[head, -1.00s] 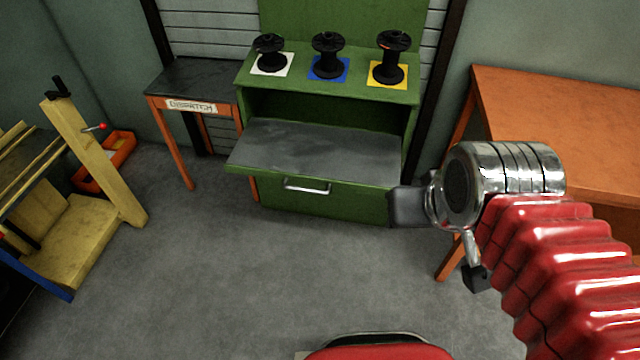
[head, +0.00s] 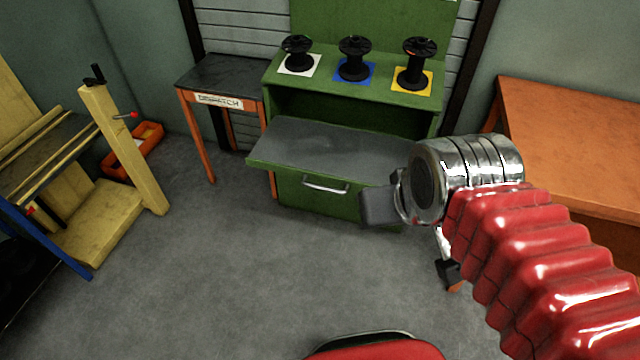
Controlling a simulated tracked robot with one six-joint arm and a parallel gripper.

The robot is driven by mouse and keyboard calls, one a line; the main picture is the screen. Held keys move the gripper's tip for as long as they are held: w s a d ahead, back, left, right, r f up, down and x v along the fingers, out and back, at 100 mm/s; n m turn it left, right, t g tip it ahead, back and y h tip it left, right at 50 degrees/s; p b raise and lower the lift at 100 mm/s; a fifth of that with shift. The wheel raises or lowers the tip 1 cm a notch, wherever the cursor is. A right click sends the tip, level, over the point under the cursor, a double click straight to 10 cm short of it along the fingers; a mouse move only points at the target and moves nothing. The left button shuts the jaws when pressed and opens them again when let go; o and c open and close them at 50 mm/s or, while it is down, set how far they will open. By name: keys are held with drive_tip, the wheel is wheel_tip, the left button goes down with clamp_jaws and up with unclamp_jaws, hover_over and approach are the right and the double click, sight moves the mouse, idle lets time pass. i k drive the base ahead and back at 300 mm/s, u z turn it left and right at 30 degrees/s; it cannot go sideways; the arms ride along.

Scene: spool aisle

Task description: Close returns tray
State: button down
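The returns tray appears to be the wide grey-topped tray (head: 330,144) with a green front edge, standing out of the green cabinet (head: 355,95). Its top looks empty. A silver bar handle (head: 326,187) shows on the green front just below its edge. My gripper (head: 380,206) is at the end of my red arm, in front of the cabinet's right side. It overlaps the tray's right part in the picture; I see no clear contact. Whether its fingers are open is hidden by the angle, and nothing is seen held.
Three black spools stand on white (head: 300,65), blue (head: 355,72) and yellow (head: 413,82) squares on the cabinet. An orange dispatch table (head: 222,84) is left of it, an orange bench (head: 570,135) right. A yellow wooden stand (head: 125,150) is at far left. The middle floor is clear.

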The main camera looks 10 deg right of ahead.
sight(347, 158)
drive_tip(key=u, duration=0.75)
drive_tip(key=i, duration=0.95)
drive_tip(key=u, duration=0.05)
